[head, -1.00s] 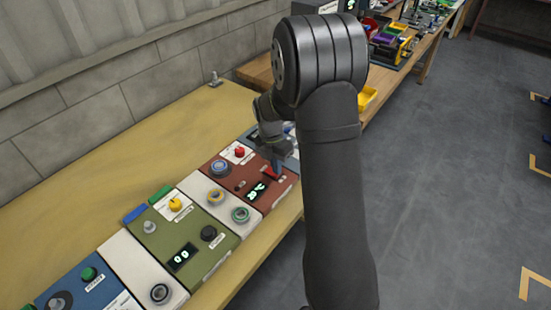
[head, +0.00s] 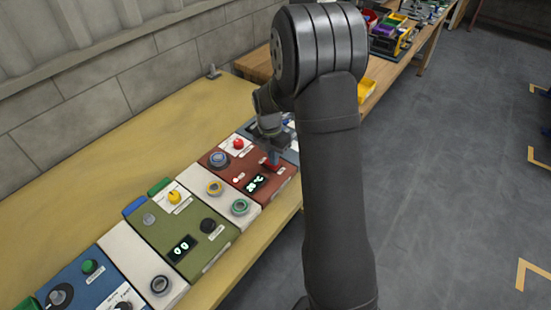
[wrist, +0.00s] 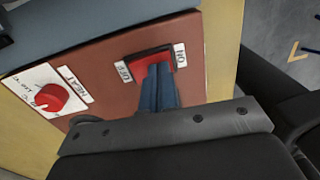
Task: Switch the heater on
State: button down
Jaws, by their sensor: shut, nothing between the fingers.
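The heater is a red-brown panel (head: 222,168) with a red knob (head: 238,144), a lit display (head: 257,182) and a red rocker switch (head: 270,167). In the wrist view the rocker (wrist: 146,58) lies between labels OFF, on the left, and ON, on the right. The knob (wrist: 52,97) is labelled HEAT. My gripper (wrist: 159,70) is shut and empty, its blue fingertips over the rocker and seemingly touching it. The fingers hide part of the rocker. In the head view my gripper (head: 272,157) is small and partly hidden by my arm.
A cream panel (head: 226,197), a green panel (head: 200,240) and a blue panel (head: 75,285) stand in a row to the near left. The tan bench (head: 110,190) is clear behind them. A yellow bin (head: 366,90) stands beyond my arm.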

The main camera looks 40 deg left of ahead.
jog(key=shift+a+r, duration=0.1)
jog(key=shift+a, duration=0.25)
jog(key=shift+r, duration=0.1)
jog(key=shift+r, duration=0.3)
notch_tip(320, 180, up, 13)
jog(key=d, duration=0.2)
dwell(0.3)
send_over(277, 166)
jog(key=a, duration=0.1)
jog(key=f, duration=1)
jog(key=shift+s+a, duration=0.15)
jog(key=shift+a, duration=0.05)
notch_tip(277, 166, up, 7)
jog(key=shift+a+h, duration=0.3)
jog(key=shift+a, duration=0.1)
